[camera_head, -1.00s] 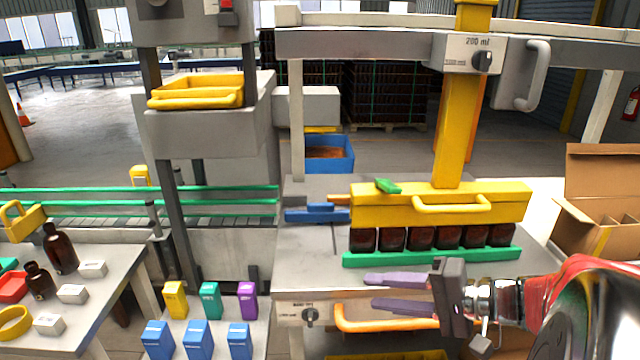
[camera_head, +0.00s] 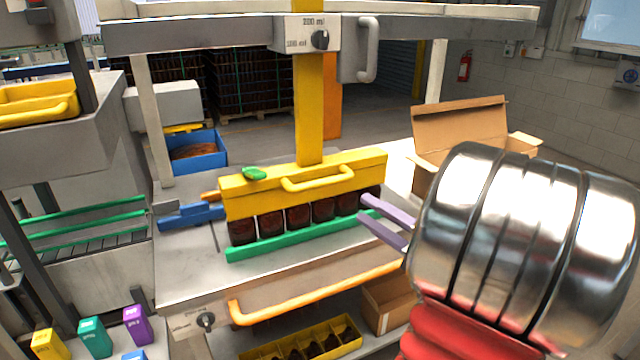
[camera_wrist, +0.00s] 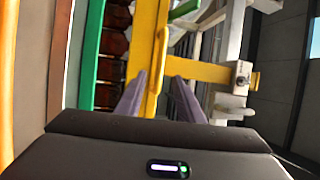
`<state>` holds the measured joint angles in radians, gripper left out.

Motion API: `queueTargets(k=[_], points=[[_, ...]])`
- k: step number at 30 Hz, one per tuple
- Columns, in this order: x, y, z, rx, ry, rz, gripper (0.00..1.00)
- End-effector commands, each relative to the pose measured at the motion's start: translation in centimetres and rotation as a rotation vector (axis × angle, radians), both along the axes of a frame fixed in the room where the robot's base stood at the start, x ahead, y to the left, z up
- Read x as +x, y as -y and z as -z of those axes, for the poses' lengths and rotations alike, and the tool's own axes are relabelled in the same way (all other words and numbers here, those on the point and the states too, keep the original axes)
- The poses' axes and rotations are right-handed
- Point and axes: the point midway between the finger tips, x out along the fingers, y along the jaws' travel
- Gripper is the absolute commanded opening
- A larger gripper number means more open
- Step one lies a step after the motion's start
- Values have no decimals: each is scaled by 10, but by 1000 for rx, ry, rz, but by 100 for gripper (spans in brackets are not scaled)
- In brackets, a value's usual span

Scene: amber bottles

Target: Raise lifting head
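The yellow lifting head (camera_head: 235,197) is a long bar with a yellow handle (camera_head: 318,183) on its front, fixed to an upright yellow column (camera_head: 309,110). It sits low, over a row of dark amber bottles (camera_head: 298,217) behind a green rail (camera_head: 300,241). My gripper (camera_head: 364,207) is open, its two purple fingers near the right end of the head. In the wrist view my gripper (camera_wrist: 160,76) is empty, and the handle (camera_wrist: 156,75) runs between its fingers in the picture. I cannot tell whether the fingers reach around it.
A grey crossbeam (camera_head: 200,35) with a 200 ml dial plate (camera_head: 312,34) spans above. An orange bar (camera_head: 320,290) runs along the table's front edge. An open cardboard box (camera_head: 460,135) stands behind my arm. A blue bin (camera_head: 200,152) is behind the table.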

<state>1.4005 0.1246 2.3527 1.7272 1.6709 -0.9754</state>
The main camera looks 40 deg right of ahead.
Motion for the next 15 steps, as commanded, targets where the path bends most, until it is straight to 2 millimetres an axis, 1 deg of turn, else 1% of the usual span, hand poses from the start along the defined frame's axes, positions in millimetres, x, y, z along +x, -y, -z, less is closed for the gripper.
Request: queueTargets(k=[5,8,15], points=[[5,-1,-1,0,-1,-1,34],[12,-2,-2,-1,-1,-3,34],[38,-6,-7,-1,0,-6,34]])
